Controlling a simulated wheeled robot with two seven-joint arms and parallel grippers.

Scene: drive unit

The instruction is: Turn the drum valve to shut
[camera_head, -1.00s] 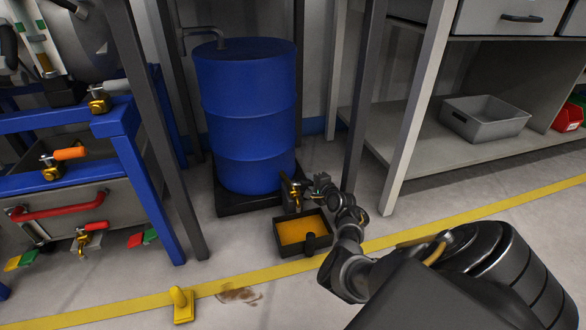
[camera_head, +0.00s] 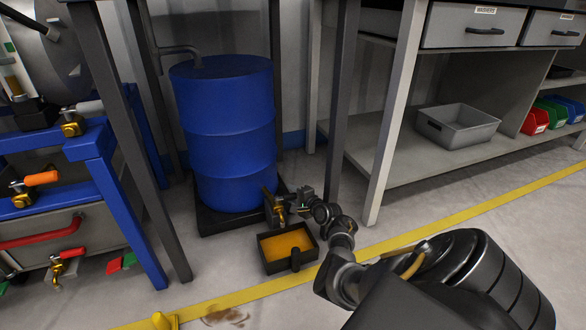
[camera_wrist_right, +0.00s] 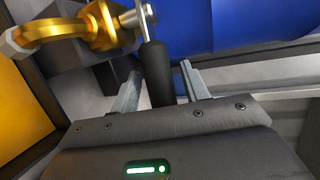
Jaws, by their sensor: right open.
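The drum valve (camera_head: 275,208) is at the foot of the blue drum (camera_head: 228,135), above a small tray (camera_head: 262,254) of amber liquid. In the right wrist view the valve is a golden body (camera_wrist_right: 98,28) with a dark-gripped lever (camera_wrist_right: 157,78). My right gripper (camera_head: 299,204) is at the valve on its right side. In the right wrist view its two fingers (camera_wrist_right: 161,72) stand apart on either side of the lever grip, with a visible gap at least on the right. In the head view the fingertips are too small to make out. My left gripper is out of view.
Dark table legs (camera_head: 340,120) rise close behind my right arm. A shelf with a grey bin (camera_head: 458,126) is at the right. A blue frame (camera_head: 128,205) with other valves is at the left. A brown stain (camera_head: 226,317) marks the open floor in front.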

